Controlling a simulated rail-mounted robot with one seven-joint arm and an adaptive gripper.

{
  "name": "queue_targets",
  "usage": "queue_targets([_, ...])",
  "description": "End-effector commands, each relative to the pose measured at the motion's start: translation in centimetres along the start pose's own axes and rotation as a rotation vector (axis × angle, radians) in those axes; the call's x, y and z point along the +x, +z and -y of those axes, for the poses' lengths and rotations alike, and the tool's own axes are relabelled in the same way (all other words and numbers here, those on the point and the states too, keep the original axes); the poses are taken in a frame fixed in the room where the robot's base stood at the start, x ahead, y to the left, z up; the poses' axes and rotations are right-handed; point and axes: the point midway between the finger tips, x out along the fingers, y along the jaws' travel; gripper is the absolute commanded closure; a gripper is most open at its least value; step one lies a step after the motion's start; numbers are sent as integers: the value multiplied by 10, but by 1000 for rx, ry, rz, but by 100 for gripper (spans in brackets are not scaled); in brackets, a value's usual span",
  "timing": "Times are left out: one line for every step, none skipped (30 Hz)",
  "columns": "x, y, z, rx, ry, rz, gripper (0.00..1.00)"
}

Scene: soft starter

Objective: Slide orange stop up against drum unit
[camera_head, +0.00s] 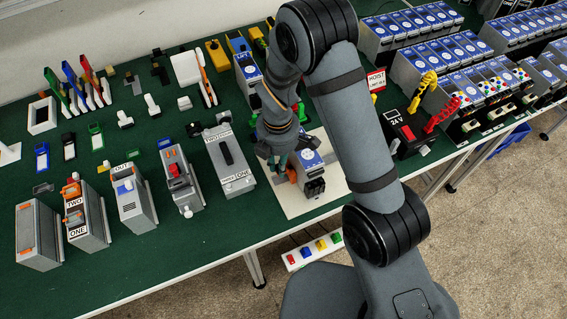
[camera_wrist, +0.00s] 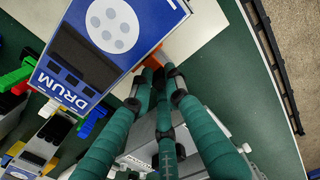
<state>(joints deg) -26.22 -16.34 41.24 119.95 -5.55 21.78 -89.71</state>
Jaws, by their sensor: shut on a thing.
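The drum unit, with a blue label plate, stands on a white board in the head view (camera_head: 307,160). In the wrist view its plate (camera_wrist: 70,72) reads DRUM and fills the upper left. The orange stop (camera_head: 291,175) is at the unit's left side in the head view. A small part of it shows in the wrist view (camera_wrist: 153,52), at the edge of the drum plate. My gripper (camera_head: 281,164) is low beside the drum unit. In the wrist view its fingers (camera_wrist: 160,76) are shut on the orange stop, largely hiding it. I cannot tell whether the stop touches the unit.
The white board (camera_head: 300,208) lies on the green table near its front edge. A black 24 V box (camera_head: 407,133) stands to the right. A bare board strip lies in front of the drum unit.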

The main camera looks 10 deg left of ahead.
Motion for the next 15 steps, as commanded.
queue_targets([0, -1, 0, -4, -1, 0, 100])
queue_targets([0, -1, 0, -4, -1, 0, 100])
queue_targets([0, -1, 0, -3, -1, 0, 100])
queue_targets([0, -1, 0, -2, -1, 0, 100])
queue_targets([0, -1, 0, -2, -1, 0, 100])
queue_targets([0, -1, 0, -2, -1, 0, 100])
queue_targets([0, -1, 0, -2, -1, 0, 100])
queue_targets([0, -1, 0, -2, -1, 0, 84])
queue_targets([0, -1, 0, -2, -1, 0, 82])
queue_targets([0, -1, 0, -2, -1, 0, 80])
queue_targets([0, -1, 0, -2, -1, 0, 79])
queue_targets([0, -1, 0, -2, -1, 0, 76])
queue_targets([0, -1, 0, -2, 0, 0, 74])
queue_targets([0, -1, 0, -2, 0, 0, 73])
queue_targets([0, -1, 0, -2, 0, 0, 70])
